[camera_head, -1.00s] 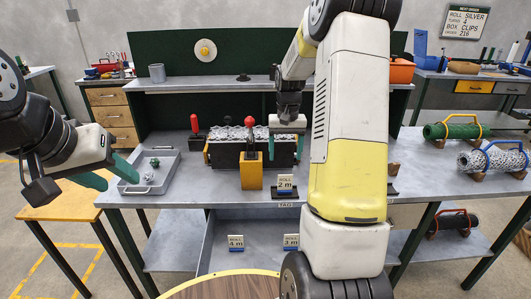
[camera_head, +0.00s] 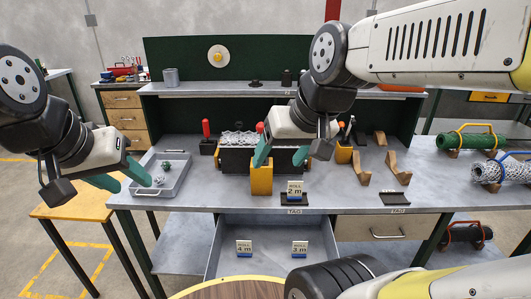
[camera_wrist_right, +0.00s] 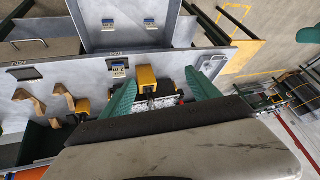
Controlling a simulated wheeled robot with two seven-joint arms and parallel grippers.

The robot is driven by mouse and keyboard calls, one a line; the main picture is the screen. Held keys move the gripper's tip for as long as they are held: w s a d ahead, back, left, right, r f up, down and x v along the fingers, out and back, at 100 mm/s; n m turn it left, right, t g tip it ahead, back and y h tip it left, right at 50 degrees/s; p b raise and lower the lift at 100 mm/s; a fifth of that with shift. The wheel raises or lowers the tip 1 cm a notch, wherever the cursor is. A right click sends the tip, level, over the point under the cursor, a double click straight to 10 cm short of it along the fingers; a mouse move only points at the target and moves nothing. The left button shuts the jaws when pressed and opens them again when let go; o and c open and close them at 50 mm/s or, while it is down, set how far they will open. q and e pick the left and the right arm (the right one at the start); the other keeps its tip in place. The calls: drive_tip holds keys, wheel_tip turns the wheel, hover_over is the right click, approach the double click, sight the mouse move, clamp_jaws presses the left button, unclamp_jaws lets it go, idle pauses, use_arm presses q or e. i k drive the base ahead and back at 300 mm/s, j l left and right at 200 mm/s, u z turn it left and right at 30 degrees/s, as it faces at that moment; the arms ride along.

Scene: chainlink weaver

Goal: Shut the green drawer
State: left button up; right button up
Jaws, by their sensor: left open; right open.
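An open drawer (camera_head: 272,230) sticks out from under the workbench in the head view. Its inside looks grey; I see no green on it. Its front is hidden behind a round wooden top and my right arm. A 4 m roll card (camera_head: 244,248) and a 3 m roll card (camera_head: 299,249) stand in it. The drawer also shows in the right wrist view (camera_wrist_right: 130,39). My right gripper (camera_head: 281,157) is open and empty above the bench, beyond the drawer, with its fingers by a yellow block. My left gripper (camera_head: 127,180) is open beside the grey tray, left of the drawer.
The grey tray (camera_head: 175,187) with small balls lies at the bench's left. A yellow block (camera_head: 262,181) and the 2 m roll card (camera_head: 294,190) stand above the drawer. A round wooden top (camera_head: 235,289) is in front.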

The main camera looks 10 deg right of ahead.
sight(271, 237)
drive_tip(key=k+l, duration=0.35)
drive_tip(key=k+l+u, duration=0.1)
drive_tip(key=l+u, duration=0.25)
drive_tip(key=k+l+u, duration=0.1)
drive_tip(key=l+u, duration=0.25)
